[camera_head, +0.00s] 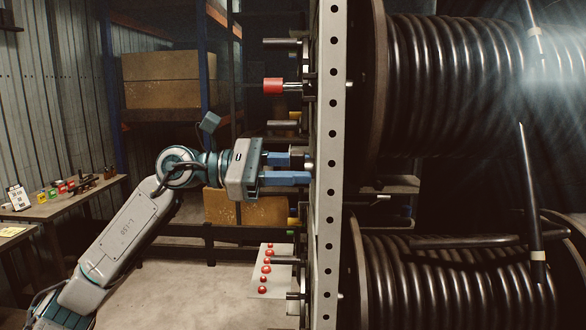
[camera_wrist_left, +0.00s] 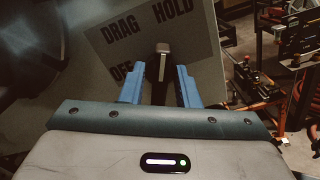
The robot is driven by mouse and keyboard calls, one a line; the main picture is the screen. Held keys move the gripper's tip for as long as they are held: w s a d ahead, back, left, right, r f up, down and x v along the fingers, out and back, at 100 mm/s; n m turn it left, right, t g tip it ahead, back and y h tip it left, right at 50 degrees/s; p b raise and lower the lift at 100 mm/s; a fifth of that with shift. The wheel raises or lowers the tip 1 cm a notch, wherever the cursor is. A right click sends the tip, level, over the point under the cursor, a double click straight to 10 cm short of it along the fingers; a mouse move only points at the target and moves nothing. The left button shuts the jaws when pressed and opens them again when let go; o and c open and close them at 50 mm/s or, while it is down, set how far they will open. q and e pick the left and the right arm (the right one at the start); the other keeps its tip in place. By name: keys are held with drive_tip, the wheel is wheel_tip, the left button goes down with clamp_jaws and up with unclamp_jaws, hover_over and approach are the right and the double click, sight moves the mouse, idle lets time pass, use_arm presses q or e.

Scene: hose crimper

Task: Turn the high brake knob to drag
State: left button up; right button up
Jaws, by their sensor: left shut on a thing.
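My left gripper (camera_head: 290,169) reaches in from the left to the upright reel frame, its two blue fingers pointing at it. It is shut on the brake knob, a dark, grey-ended piece (camera_head: 297,156). In the left wrist view the knob (camera_wrist_left: 163,52) stands between the blue fingers (camera_wrist_left: 160,78). Behind it is a grey label plate (camera_wrist_left: 205,62) lettered DRAG at upper left, HOLD at upper right and OFF at lower left, partly covered by the left finger. I cannot tell exactly which word the knob points to. My right gripper is not in view.
A red-ended handle (camera_head: 273,86) juts from the frame (camera_head: 328,200) above my gripper. A panel with several red buttons (camera_head: 266,270) is below. Hose reels (camera_head: 450,75) fill the right. A workbench (camera_head: 70,203) stands at left, and boxes (camera_head: 165,80) sit on shelving behind.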

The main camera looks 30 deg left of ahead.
use_arm(q)
drive_tip(key=n, duration=0.3)
drive_tip(key=shift+r+n+p, duration=0.1)
drive_tip(key=shift+n+p, duration=0.25)
drive_tip(key=shift+n, duration=0.05)
drive_tip(key=n+p, duration=0.1)
drive_tip(key=n, duration=0.2)
drive_tip(key=shift+n, duration=0.3)
drive_tip(key=n+p, duration=0.1)
drive_tip(key=n, duration=0.2)
drive_tip(key=shift+n, duration=0.4)
drive_tip(key=o, duration=0.6)
